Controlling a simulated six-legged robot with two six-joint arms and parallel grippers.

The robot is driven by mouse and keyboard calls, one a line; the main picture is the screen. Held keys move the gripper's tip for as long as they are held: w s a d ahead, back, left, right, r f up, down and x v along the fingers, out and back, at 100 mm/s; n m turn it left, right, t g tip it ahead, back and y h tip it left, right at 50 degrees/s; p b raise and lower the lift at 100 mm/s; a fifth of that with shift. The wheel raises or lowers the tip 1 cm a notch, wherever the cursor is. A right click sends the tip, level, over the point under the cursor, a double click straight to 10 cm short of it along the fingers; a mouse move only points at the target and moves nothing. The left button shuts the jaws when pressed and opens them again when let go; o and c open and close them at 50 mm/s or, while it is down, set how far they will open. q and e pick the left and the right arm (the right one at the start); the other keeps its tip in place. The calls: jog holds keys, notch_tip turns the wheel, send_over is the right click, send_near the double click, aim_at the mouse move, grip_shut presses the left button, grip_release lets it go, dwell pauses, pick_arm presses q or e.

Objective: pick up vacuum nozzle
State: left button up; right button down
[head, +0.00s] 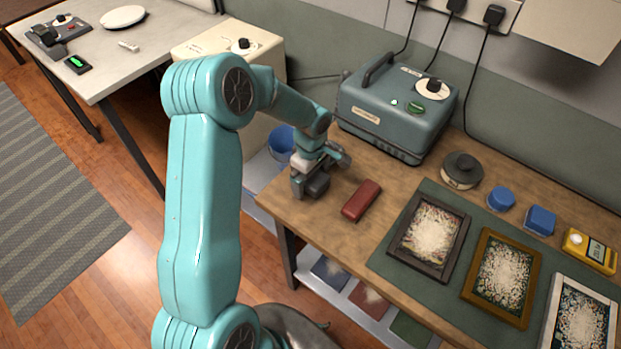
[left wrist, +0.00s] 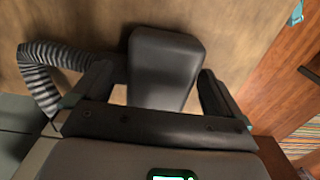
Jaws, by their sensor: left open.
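The vacuum nozzle, a dark grey rounded block (left wrist: 165,60), lies on the wooden bench top in the left wrist view. It also shows in the head view as a small dark block (head: 318,185) near the bench's left end. My left gripper (head: 310,181) is low over the bench at the nozzle. In the left wrist view the two fingers of the left gripper (left wrist: 158,88) stand apart, one on each side of the nozzle, with gaps visible. The nozzle's lower end is hidden behind the gripper body. My right gripper is not in view.
A red block (head: 362,200) lies just right of the gripper. A teal-grey machine (head: 395,110) stands behind. Framed trays (head: 447,268) lie on a green mat to the right. A ribbed hose (left wrist: 42,75) curves beside the left finger. A blue bin (head: 281,142) is beside the bench.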

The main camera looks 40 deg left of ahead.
pick_arm(q)
jog(key=shift+r, duration=0.1)
jog(key=c, duration=1.1)
jog(key=shift+r, duration=0.55)
notch_tip(320, 180, up, 19)
jog(key=shift+b, duration=0.3)
